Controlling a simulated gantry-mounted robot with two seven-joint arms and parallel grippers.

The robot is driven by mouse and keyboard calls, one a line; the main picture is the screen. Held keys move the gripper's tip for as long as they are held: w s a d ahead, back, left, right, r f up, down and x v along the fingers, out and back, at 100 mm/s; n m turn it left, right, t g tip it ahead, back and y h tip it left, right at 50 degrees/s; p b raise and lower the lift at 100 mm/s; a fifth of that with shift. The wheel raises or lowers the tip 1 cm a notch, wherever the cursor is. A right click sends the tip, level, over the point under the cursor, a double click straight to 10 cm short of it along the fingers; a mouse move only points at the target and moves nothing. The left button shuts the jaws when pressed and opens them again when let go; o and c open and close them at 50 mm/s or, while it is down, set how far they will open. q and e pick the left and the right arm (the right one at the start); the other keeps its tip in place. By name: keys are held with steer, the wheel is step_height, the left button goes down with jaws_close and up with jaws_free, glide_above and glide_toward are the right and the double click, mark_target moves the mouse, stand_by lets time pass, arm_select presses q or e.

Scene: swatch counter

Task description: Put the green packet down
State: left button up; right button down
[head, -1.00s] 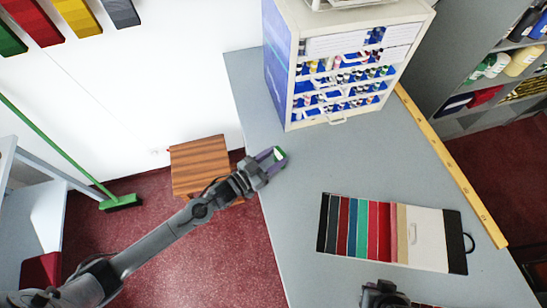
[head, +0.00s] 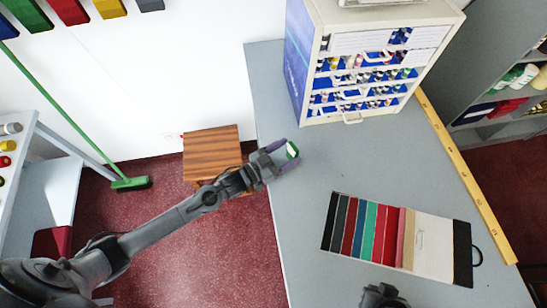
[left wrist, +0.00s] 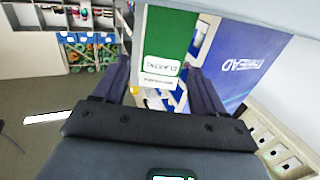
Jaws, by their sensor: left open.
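The green packet (head: 292,150) is at the counter's left part, below the drawer cabinet. In the left wrist view the green packet (left wrist: 163,40) shows its green face and a white label reading "ELASTIC". My left gripper (head: 287,155) is open, with its purple-grey fingers on either side of the packet. In the left wrist view the fingers of my left gripper (left wrist: 162,85) stand wide, with a gap between them and the packet. The packet's lower end is hard to see. Part of my right gripper (head: 382,297) shows at the bottom edge; its jaws are unclear.
The grey counter (head: 300,215) has free room in the middle. A white drawer cabinet (head: 365,100) stands behind the packet. A fabric swatch card (head: 400,235) lies to the right, and a yellow ruler (head: 470,180) runs along the right edge. A wooden stool (head: 212,155) stands left of the counter.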

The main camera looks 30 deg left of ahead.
arm_select(q)
steer(key=shift+s+a, duration=0.2)
steer(key=shift+s, duration=0.15)
arm_select(e)
steer(key=shift+d+f+b, duration=0.1)
steer(key=shift+f+b, duration=0.15)
steer(key=shift+b, duration=0.1)
arm_select(q)
steer(key=s+a+n+g+y, duration=0.2)
steer(key=s+g, duration=0.4)
steer(key=s, duration=0.6)
steer(key=s+a+n+g+y, duration=0.2)
steer(key=s+a+g+y, duration=0.2)
steer(key=s, duration=0.8)
steer(key=g+y, duration=0.2)
steer(key=shift+s+a+f+y, duration=0.15)
steer(key=shift+a+f+y, duration=0.05)
steer(key=shift+f+y, duration=0.2)
steer(key=shift+r, duration=0.1)
